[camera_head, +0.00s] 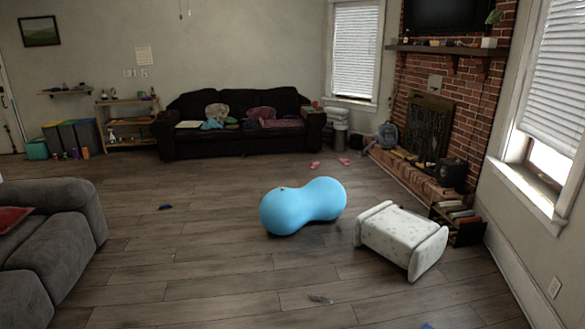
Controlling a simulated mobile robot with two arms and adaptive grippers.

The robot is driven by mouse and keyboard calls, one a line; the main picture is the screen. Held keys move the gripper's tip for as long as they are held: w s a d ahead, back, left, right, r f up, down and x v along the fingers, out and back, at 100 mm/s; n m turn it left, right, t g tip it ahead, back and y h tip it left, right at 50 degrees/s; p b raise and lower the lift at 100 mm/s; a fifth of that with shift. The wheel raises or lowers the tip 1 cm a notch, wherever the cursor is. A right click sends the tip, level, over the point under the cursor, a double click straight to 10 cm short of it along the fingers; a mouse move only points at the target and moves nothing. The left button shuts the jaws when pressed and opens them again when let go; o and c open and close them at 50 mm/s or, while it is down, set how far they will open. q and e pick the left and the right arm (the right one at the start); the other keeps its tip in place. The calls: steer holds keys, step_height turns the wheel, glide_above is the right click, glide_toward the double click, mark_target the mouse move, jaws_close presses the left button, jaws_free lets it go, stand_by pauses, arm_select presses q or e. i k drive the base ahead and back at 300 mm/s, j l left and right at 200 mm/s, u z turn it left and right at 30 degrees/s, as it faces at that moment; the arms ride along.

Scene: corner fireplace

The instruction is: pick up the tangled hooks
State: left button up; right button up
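I cannot make out the tangled hooks for certain. A small greyish object (320,299) lies on the floor near the bottom middle of the head view; it is too small to identify. A tiny brownish spot or object (282,188) shows on top of the blue peanut-shaped ball (303,207), also too small to tell. A small dark blue object (165,207) lies on the floor left of the ball. Neither of my grippers is in view.
A white patterned bolster-like piece (400,238) stands right of the ball, beside a dark rack (459,229). A grey couch (45,250) fills the left; a black sofa (237,138) stands at the back. Pink slippers (315,165) lie near the brick fireplace (457,100). The middle wooden floor is mostly clear.

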mark_target(321, 297)
steer(key=i+j, duration=0.35)
steer(key=i, duration=0.25)
steer(key=i+j+z, duration=0.15)
steer(key=i+j, duration=0.15)
steer(key=i, duration=0.25)
steer(key=i+j, duration=0.4)
steer(key=i, duration=0.15)
steer(key=i+z, duration=0.05)
